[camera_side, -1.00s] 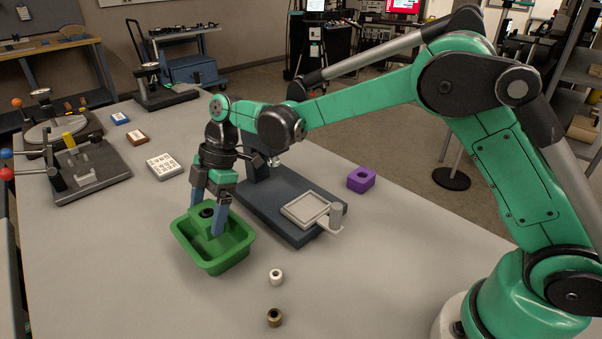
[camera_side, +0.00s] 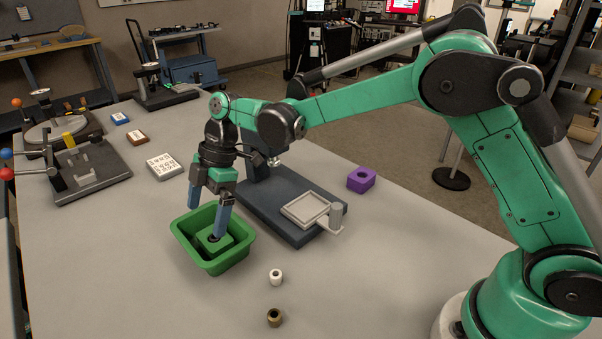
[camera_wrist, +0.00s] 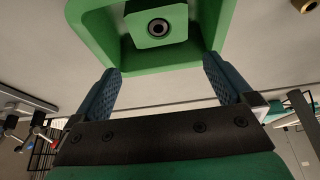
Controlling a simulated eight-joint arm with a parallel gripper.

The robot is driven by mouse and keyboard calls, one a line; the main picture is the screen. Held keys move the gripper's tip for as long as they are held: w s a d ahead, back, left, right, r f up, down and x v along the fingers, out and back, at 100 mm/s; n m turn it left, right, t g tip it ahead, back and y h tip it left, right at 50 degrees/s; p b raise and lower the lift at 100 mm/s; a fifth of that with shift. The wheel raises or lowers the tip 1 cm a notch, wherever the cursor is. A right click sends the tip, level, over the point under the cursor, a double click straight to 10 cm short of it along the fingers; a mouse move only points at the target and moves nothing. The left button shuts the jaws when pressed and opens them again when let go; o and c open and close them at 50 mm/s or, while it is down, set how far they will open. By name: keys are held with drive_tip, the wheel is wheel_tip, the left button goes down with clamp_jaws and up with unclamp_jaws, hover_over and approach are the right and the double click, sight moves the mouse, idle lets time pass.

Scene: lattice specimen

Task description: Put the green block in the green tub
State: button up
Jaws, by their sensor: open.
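The green tub (camera_side: 240,256) stands on the table. The green block (camera_side: 208,247), with a dark round hole in its top, lies inside the tub, low down. My gripper (camera_side: 207,223) is open above the tub, its two blue fingers spread apart. The right finger partly hides the block in the side view. In the wrist view the block (camera_wrist: 150,38) sits inside the tub (camera_wrist: 92,38), and my open gripper (camera_wrist: 160,78) has nothing between its fingers.
A dark fixture base (camera_side: 300,237) with a framed plate stands right of the tub. A purple block (camera_side: 361,179) lies farther right. A white ring (camera_side: 276,276) and a brass ring (camera_side: 274,317) stand in front. A white dotted block (camera_side: 164,166) lies behind.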

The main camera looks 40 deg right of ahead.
drive_tip(key=shift+r, duration=2.15)
drive_tip(key=s+d+r+m+t+h, duration=0.2)
drive_tip(key=s+d+r+m+t, duration=0.2)
drive_tip(key=s+d+r+m, duration=0.5)
drive_tip(key=s+d+f+m+t+h, duration=0.2)
drive_tip(key=s+d+f+m, duration=0.4)
drive_tip(key=m, duration=0.3)
drive_tip(key=shift+s+d+f+t+h, duration=0.15)
drive_tip(key=shift+f+t+h, duration=0.2)
drive_tip(key=shift+t, duration=0.25)
